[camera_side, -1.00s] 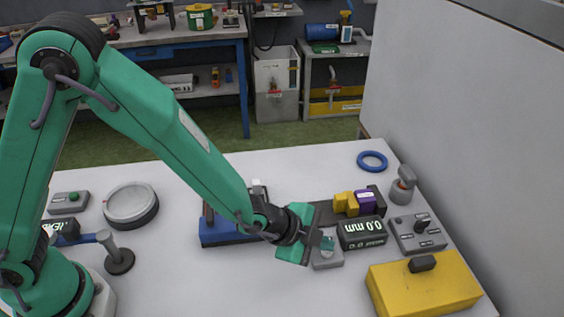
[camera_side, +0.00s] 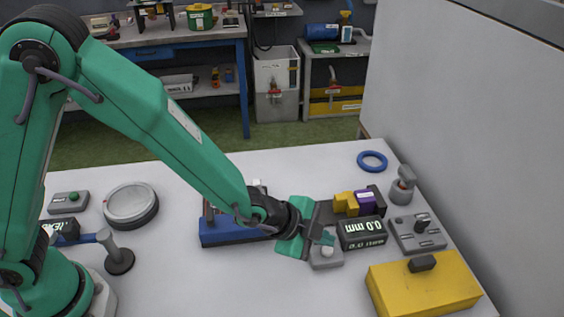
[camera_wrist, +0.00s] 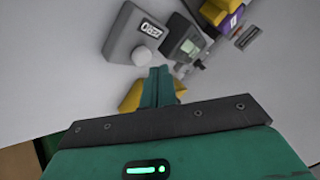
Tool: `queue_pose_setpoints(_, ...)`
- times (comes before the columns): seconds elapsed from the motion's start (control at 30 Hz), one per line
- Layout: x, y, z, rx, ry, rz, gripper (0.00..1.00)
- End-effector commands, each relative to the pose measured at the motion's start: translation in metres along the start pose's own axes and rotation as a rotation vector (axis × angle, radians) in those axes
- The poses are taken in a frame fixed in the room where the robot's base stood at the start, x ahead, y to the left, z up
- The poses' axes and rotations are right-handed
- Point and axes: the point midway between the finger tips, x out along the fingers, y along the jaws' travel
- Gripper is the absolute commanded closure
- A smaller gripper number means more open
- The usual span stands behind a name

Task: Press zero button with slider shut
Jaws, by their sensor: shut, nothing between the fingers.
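The grey zero button box (camera_side: 326,262) sits on the white table, left of the display, with a round white button (camera_side: 327,251) on top. In the wrist view the box (camera_wrist: 125,35) is labelled ZERO and its button (camera_wrist: 143,55) is uncovered. My gripper (camera_side: 328,238) is shut and empty, its tips just above the button and apart from it. The closed fingers (camera_wrist: 158,85) also show in the wrist view. The dark display (camera_side: 362,232) reads 0.0 mm. Behind it, a yellow block (camera_side: 345,204) and a purple block (camera_side: 365,202) stand side by side on the dark slider rail.
A grey switch box (camera_side: 418,234) and a yellow case (camera_side: 423,285) stand to the right. A blue base (camera_side: 220,231) lies left of my gripper. A blue ring (camera_side: 372,161) lies at the back right. The front middle of the table is clear.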

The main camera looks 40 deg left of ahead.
Motion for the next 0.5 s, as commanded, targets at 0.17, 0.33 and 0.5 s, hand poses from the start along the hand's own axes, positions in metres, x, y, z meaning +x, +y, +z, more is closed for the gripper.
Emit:
queue_pose_setpoints(0.17, 0.000, -0.001, -0.001, 0.000, 0.001, -0.001, 1.00)
queue_pose_setpoints(0.33, -0.005, -0.004, -0.004, 0.000, 0.002, -0.002, 1.00)
queue_pose_setpoints(0.5, -0.013, -0.011, -0.010, 0.000, 0.002, -0.002, 1.00)
